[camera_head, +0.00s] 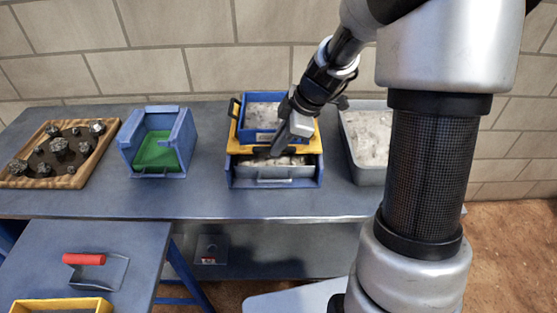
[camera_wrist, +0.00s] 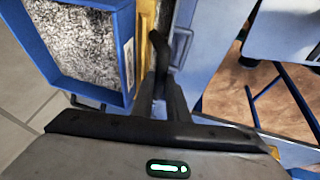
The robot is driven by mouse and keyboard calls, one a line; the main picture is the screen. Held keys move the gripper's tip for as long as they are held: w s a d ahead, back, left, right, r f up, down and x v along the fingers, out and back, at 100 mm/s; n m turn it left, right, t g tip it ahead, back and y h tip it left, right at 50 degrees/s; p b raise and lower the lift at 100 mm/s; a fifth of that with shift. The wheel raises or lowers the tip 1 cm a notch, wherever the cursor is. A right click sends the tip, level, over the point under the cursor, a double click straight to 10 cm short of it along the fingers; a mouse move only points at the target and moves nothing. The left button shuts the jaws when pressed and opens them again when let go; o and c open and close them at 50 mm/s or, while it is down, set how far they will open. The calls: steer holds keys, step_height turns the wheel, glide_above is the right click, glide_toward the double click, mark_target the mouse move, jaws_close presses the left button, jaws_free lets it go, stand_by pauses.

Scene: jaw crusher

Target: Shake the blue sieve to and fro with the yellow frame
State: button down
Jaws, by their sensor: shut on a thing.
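The blue sieve (camera_head: 259,136), filled with grey-white crushed material, sits in the yellow frame (camera_head: 234,141). In the wrist view the sieve (camera_wrist: 131,48) is at the upper left, with the frame's yellow edge beside it. The frame rests on top of a blue box with a grey tray (camera_head: 268,180) at its front. My gripper (camera_head: 276,150) is at the front side of the frame. In the wrist view its fingers (camera_wrist: 166,92) are shut on a black handle (camera_wrist: 161,48) of the frame. The exact finger contact is partly hidden.
A grey bin (camera_head: 359,178) of pale material stands close on the right. A blue box with a green floor (camera_head: 157,152) and a wooden-rimmed tray of rocks (camera_head: 14,182) stand left. A red-handled tool (camera_head: 84,259) lies on the lower table. The wall is close behind.

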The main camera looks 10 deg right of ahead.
steer(key=shift+w+d, duration=0.1)
steer(key=shift+w, duration=0.3)
steer(key=c, duration=1.7)
jaws_free()
steer(key=shift+c, duration=0.2)
steer(key=p+v, duration=0.1)
steer(key=v, duration=1.6)
steer(key=shift+r+p, duration=0.2)
steer(key=shift+p, duration=0.15)
